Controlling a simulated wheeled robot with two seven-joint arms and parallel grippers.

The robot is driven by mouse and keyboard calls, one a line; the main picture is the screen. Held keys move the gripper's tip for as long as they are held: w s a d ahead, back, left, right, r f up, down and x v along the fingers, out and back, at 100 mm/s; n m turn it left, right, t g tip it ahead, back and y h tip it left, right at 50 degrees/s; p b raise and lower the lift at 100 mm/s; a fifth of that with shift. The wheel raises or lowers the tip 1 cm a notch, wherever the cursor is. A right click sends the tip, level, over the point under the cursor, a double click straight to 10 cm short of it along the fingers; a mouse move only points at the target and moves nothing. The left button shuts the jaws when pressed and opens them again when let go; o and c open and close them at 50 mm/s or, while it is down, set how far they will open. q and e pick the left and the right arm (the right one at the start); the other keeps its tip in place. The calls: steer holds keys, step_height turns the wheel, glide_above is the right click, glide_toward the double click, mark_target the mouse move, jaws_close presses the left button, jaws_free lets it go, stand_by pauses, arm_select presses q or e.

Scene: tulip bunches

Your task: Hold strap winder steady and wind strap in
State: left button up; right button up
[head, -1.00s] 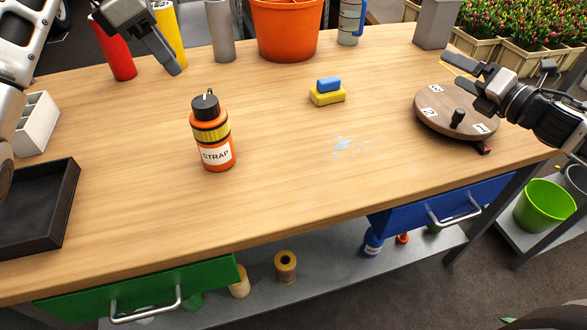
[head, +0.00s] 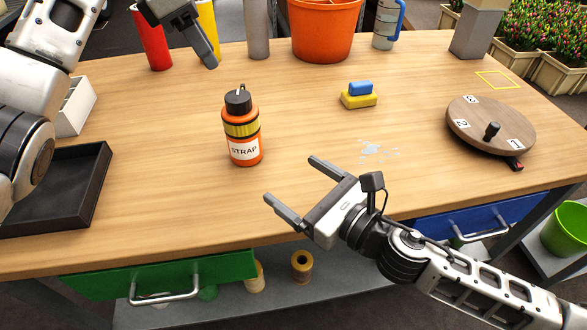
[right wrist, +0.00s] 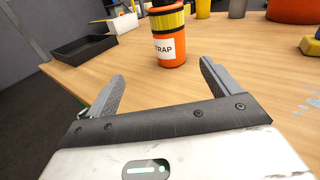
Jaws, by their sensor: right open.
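The strap winder (head: 243,130) is an orange bottle-shaped body with a yellow strap band, a black top and a STRAP label. It stands upright on the wooden table, left of centre. In the right wrist view the winder (right wrist: 167,40) is ahead, beyond the fingertips. My right gripper (head: 290,186) is open and empty, at the table's front edge, to the right and nearer than the winder. Its two fingers also show in the right wrist view (right wrist: 160,80), spread apart. My left gripper (head: 205,50) hangs at the upper left, behind the winder and apart from it; its finger gap is not clear.
A black tray (head: 93,195) and white bin (head: 75,108) lie left. Red (head: 151,38) and yellow (head: 207,30) cylinders and an orange bucket (head: 322,30) stand behind. A sponge stack (head: 359,99), puddle (head: 376,150) and round numbered turntable (head: 470,115) are right.

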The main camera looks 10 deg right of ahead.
mark_target(239, 129)
steer(key=w, duration=0.2)
steer(key=m, duration=0.1)
steer(key=shift+w+a+t, duration=0.3)
steer(key=shift+w+t, duration=0.1)
steer(key=shift+w+a, duration=0.3)
steer(key=shift+w, duration=0.35)
steer(key=x, duration=1.5)
steer(key=shift+w+d, duration=0.1)
steer(key=shift+f, duration=0.1)
steer(key=c, duration=1.3)
